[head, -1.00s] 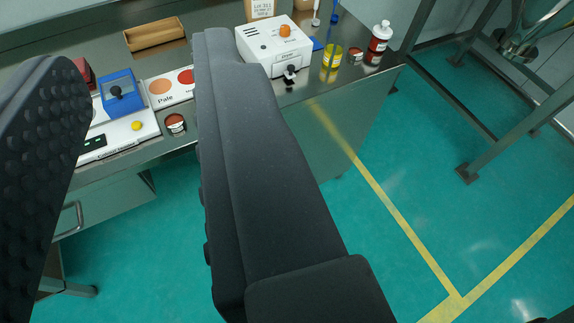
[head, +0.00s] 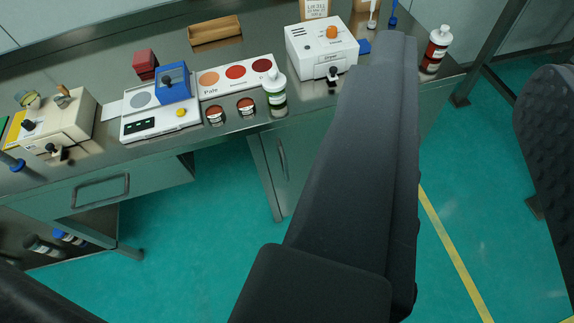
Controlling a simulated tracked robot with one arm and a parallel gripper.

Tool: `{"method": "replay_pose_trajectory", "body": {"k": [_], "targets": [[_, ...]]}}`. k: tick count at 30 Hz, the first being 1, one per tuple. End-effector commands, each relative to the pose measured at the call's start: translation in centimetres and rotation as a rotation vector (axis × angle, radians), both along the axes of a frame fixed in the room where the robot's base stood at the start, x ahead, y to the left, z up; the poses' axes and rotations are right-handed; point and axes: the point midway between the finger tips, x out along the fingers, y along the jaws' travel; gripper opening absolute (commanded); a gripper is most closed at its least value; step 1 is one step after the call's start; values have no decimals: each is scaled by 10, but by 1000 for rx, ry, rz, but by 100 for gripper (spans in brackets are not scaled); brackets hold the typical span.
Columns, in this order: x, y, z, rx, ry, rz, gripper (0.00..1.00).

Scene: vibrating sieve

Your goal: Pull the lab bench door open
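The lab bench door (head: 299,176) is a grey-green panel under the steel worktop, right of the open knee space. Its slim upright bar handle (head: 282,159) is near its left edge. The door looks closed, but its right part is hidden behind one of my fingers. My gripper (head: 470,62) is open and empty. One dark finger crosses the middle right of the view; the other, with a studded pad, is at the right edge. The handle is left of both fingers and not between them.
A drawer (head: 70,192) with a wide handle is at left. Teal floor (head: 200,260) is clear in front.

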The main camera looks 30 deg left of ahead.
Motion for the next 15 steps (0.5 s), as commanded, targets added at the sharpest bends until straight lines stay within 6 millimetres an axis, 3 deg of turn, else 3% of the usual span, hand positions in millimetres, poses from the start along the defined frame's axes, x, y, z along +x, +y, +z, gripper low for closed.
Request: {"method": "replay_pose_trajectory", "body": {"k": [5, 9, 15], "targets": [[22, -4, -9, -16, -4, -10, 30], [71, -25, -33, -59, -14, -25, 30], [156, -36, -88, -144, -40, -23, 30]]}}
